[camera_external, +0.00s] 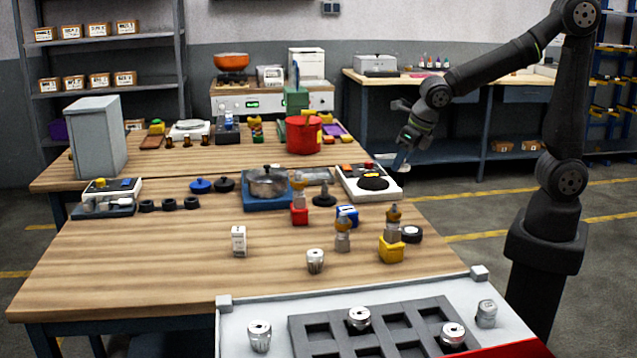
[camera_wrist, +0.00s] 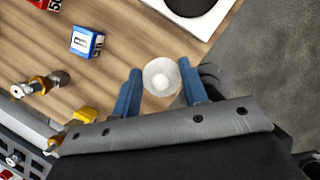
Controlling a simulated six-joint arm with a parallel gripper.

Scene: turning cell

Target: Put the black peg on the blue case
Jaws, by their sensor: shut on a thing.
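My gripper (camera_external: 401,160) is in the air near the right edge of the wooden table. In the wrist view its two blue fingers (camera_wrist: 162,84) are shut on a pale, round, translucent-looking piece (camera_wrist: 161,75), seen end-on. The blue case (camera_wrist: 87,41) is a small blue box with a white label, lying on the table left of my fingers in the wrist view. In the external view the blue case (camera_external: 349,212) stands partly behind tool holders. I cannot make out a black peg for certain. A small black knobbed piece (camera_external: 324,194) stands on the table, left of the white scale.
A white unit with a black disc (camera_external: 371,183) stands at the table's right edge. A grey pocketed tray (camera_external: 385,322) is in front.

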